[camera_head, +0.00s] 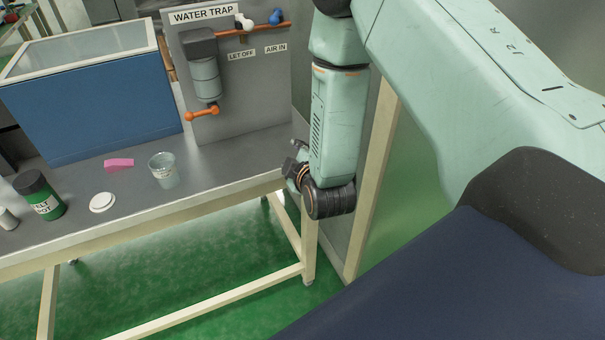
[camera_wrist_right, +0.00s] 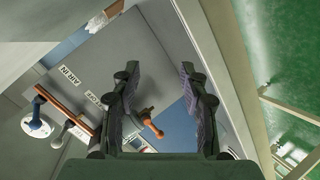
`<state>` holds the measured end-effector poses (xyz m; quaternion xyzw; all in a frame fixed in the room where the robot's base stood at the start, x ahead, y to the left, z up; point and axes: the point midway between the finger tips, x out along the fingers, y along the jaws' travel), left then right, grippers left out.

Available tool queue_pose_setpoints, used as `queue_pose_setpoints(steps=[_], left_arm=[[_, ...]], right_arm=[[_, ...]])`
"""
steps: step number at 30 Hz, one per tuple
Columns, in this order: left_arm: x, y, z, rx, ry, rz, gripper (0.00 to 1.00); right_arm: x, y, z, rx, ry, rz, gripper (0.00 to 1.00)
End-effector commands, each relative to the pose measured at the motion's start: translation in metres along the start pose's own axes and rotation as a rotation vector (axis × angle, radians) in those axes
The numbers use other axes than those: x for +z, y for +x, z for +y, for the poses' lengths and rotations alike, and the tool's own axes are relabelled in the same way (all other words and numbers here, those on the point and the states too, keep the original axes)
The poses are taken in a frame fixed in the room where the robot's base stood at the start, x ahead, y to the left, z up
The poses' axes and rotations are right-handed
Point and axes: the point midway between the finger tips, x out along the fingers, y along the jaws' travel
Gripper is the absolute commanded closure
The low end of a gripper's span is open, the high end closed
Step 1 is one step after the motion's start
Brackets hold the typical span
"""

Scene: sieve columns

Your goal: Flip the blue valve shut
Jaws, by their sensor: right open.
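The blue valve (camera_head: 276,16) sits at the right end of the orange pipe (camera_head: 258,30) on the grey upright panel, above the AIR IN label. In the right wrist view a blue handle (camera_wrist_right: 39,101) shows at the left edge, by the AIR IN label. My right gripper (camera_head: 297,168) hangs beside the right end of the bench, below and apart from the blue valve, partly hidden by my wrist. In the right wrist view its two fingers (camera_wrist_right: 158,78) are spread with nothing between them. My left gripper is not in view.
A white valve (camera_head: 244,22) sits left of the blue one, near the LET OFF label. Below hang a grey cylinder (camera_head: 206,80) and an orange lever (camera_head: 202,113). A clear beaker (camera_head: 163,170), pink piece (camera_head: 119,164), white disc (camera_head: 102,202) and green jar (camera_head: 40,197) stand on the bench.

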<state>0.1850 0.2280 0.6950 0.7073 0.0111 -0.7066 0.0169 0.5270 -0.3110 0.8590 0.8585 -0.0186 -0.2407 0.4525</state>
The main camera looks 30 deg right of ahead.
Motion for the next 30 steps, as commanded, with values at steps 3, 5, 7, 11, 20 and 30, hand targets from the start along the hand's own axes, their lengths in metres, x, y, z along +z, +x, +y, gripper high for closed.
queue_pose_setpoints(steps=[3, 5, 7, 11, 20, 30], left_arm=[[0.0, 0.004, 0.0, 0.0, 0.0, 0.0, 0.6], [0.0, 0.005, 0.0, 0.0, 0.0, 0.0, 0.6], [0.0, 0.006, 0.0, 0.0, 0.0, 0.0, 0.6], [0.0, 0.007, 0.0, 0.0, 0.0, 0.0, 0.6], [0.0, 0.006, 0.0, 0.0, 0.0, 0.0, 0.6], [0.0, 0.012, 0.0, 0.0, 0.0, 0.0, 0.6]], right_arm=[[0.007, -0.002, -0.015, -0.036, 0.025, -0.013, 0.56], [0.009, -0.003, -0.02, -0.048, 0.034, -0.017, 0.56], [0.011, -0.004, -0.024, -0.059, 0.043, -0.021, 0.56], [0.012, -0.005, -0.028, -0.07, 0.052, -0.025, 0.56], [0.012, -0.005, -0.028, -0.071, 0.053, -0.026, 0.59], [-0.007, 0.003, 0.005, -0.006, 0.087, 0.012, 0.88]])
